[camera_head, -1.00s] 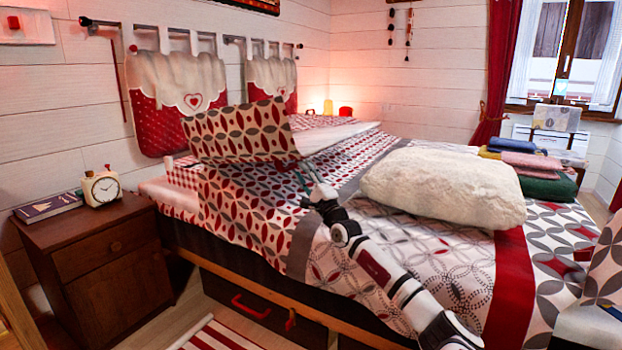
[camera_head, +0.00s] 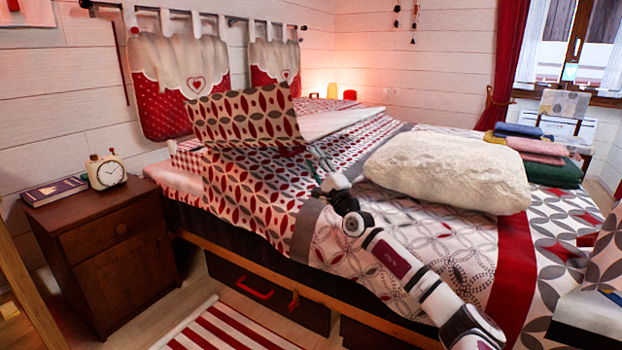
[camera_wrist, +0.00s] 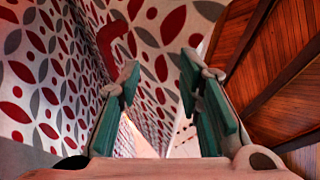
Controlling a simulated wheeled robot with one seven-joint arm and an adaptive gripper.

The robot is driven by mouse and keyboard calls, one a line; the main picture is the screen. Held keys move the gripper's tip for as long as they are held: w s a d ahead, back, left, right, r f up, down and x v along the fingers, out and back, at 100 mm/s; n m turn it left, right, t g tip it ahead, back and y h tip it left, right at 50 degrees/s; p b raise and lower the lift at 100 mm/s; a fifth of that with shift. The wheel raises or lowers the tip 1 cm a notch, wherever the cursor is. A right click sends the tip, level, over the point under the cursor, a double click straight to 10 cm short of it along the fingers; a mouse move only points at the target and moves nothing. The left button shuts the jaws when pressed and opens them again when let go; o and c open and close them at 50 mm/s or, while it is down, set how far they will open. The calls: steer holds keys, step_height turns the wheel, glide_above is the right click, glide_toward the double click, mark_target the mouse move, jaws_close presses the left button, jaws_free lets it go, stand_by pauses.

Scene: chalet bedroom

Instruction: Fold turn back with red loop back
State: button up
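The turn-back (camera_head: 245,115), patterned with red and grey ovals, stands raised and tilted above the pillow end of the bed in the head view. Its patterned cloth (camera_wrist: 45,75) fills the left and middle of the wrist view. The red loop (camera_wrist: 112,42) shows as a curved red band just beyond the left fingertip. I cannot pick out the loop in the head view. My gripper (camera_wrist: 160,75) is open, with its two green-padded fingers apart and nothing seen between them but cloth behind. In the head view my gripper (camera_head: 318,160) is at the flap's lower right corner.
A fluffy white pillow (camera_head: 447,172) lies on the duvet right of my arm. Folded textiles (camera_head: 540,160) are stacked at the far right. A nightstand (camera_head: 118,262) with a clock (camera_head: 106,171) and a book (camera_head: 53,192) stands left of the bed. A striped rug (camera_head: 228,328) lies in front.

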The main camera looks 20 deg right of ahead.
steer(key=shift+s+a+f+p, duration=0.25)
steer(key=shift+a+f+p, duration=0.15)
steer(key=shift+f, duration=0.75)
steer(key=shift+s+a+f+p, duration=0.3)
steer(key=shift+a+f+p, duration=0.15)
steer(key=shift+f, duration=0.65)
steer(key=shift+s+a+f+p, duration=0.25)
steer(key=shift+a+f+p, duration=0.15)
steer(key=shift+f, duration=0.75)
steer(key=shift+s+a+f+p, duration=0.15)
steer(key=shift+s+a+f, duration=0.25)
steer(key=shift+f, duration=0.85)
steer(key=shift+s+a+f+p, duration=0.2)
steer(key=shift+a+f, duration=0.25)
steer(key=shift+f, duration=0.8)
steer(key=shift+s+a+f+p, duration=0.2)
steer(key=shift+a+f, duration=0.25)
steer(key=shift+f, duration=0.8)
steer(key=shift+r+p, duration=0.1)
steer(key=shift+p, duration=0.65)
steer(key=shift+s, duration=0.1)
steer(key=shift+c, duration=0.5)
